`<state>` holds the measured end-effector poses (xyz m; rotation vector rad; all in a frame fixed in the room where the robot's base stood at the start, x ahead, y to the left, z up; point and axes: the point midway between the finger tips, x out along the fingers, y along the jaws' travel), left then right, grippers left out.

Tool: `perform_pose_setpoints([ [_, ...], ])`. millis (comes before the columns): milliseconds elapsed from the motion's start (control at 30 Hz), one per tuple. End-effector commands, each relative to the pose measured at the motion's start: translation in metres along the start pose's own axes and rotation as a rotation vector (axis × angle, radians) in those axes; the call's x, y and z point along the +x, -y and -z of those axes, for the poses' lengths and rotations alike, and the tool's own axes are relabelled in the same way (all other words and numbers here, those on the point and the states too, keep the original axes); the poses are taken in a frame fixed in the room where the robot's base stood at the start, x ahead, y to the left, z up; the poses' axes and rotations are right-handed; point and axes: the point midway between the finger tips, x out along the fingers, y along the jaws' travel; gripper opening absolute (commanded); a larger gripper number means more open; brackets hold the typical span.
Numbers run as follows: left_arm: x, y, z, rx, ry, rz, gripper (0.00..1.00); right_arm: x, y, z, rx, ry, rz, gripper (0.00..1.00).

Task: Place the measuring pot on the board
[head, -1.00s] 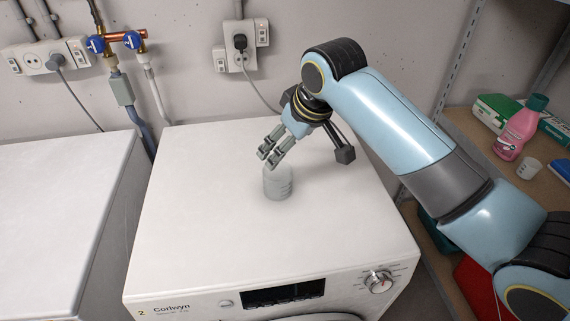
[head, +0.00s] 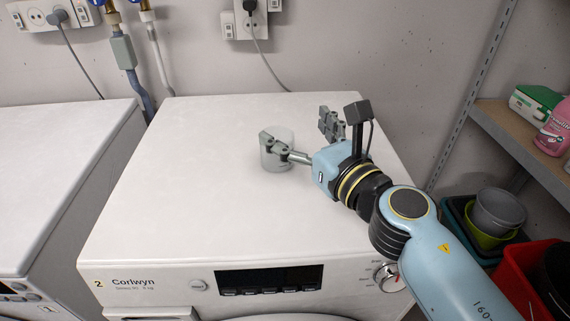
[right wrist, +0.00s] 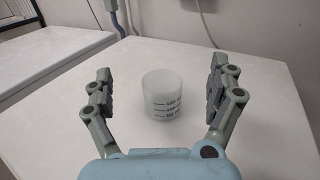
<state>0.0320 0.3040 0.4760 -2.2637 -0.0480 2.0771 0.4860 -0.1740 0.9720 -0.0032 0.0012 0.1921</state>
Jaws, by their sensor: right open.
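The measuring pot (head: 284,137) is a translucent whitish cup standing upright on top of the white washing machine. In the right wrist view the pot (right wrist: 162,95) shows dark scale marks and sits between the two fingers, with a gap on each side. My right gripper (head: 297,128) is open, reaching in from the right, low over the machine top. In the head view one finger crosses in front of the pot and hides part of it. The right wrist view shows both fingers (right wrist: 160,72) spread apart. My left gripper is not in view. I cannot tell which surface is the board; a brown shelf board (head: 500,122) is at right.
The washing machine top (head: 190,190) is otherwise clear. A second white machine (head: 50,160) stands at left. The shelf holds a pink bottle (head: 553,128) and a green-and-white box (head: 533,103). Below are bowls (head: 498,210) and a red container (head: 525,270). A metal upright (head: 468,110) borders the shelf.

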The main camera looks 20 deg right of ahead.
Motion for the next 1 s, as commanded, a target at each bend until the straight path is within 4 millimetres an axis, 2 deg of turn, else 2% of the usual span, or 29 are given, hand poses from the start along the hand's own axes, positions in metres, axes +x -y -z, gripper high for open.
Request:
perform_pose_setpoints([
  [33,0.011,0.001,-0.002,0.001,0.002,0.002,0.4,0.0,0.0,0.013,0.001,-0.002,0.0,0.91],
  [200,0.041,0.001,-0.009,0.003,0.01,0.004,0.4,0.0,0.0,0.049,0.002,-0.003,0.001,0.91],
  [400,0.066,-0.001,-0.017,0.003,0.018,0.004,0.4,0.0,0.001,0.078,0.002,-0.001,0.001,0.91],
  [467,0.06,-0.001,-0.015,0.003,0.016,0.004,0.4,0.009,0.001,0.072,0.002,0.003,0.002,0.91],
  [667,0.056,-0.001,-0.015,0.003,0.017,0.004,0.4,0.023,0.001,0.07,0.002,0.002,0.002,0.91],
  [900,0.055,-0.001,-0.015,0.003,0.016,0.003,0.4,0.063,0.001,0.07,0.003,0.003,0.001,0.91],
  [1000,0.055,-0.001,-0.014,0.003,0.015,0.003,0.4,0.073,0.001,0.071,0.003,0.002,0.001,0.91],
])
